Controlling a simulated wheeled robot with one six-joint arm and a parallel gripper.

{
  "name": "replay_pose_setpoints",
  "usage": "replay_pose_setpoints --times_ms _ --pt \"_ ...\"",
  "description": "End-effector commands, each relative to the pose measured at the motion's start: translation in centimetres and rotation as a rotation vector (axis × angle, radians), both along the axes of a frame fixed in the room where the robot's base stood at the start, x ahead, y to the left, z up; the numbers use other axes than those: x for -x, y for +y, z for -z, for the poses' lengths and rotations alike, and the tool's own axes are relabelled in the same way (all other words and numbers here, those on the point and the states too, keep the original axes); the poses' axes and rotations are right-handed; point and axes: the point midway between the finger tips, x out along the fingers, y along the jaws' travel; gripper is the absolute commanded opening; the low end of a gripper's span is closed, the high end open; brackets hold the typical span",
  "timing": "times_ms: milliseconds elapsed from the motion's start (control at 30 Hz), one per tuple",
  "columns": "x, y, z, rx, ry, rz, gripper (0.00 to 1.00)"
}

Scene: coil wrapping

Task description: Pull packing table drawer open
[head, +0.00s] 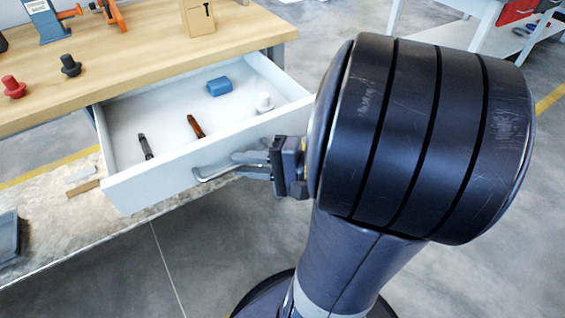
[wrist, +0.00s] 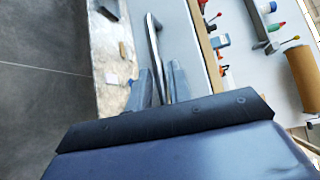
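The white packing table drawer (head: 190,165) stands pulled out from under the wooden tabletop (head: 130,55) in the head view, its inside visible. A grey bar handle (head: 210,172) is on its front, and the bar also shows in the wrist view (wrist: 154,40). My gripper (head: 243,163) is at the handle, with one finger on each side of the bar. The part of the handle nearest my wrist is partly hidden by the fingers.
The drawer holds a blue block (head: 219,86), a white round item (head: 264,102), a brown-handled tool (head: 196,126) and a dark tool (head: 146,146). A cardboard box (head: 197,18) stands on the tabletop. A lower shelf (head: 75,220) lies below; open floor lies in front.

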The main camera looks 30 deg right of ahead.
Motion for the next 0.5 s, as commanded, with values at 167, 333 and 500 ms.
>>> replay_pose_setpoints --times_ms 167,333,500 --pt "1.4 -1.6 -0.4 -0.001 0.001 0.006 0.20" --pt "2.9 -3.1 -0.7 -0.001 0.001 0.006 0.20" --pt "4.4 -4.6 -1.0 -0.002 0.001 0.006 0.20"
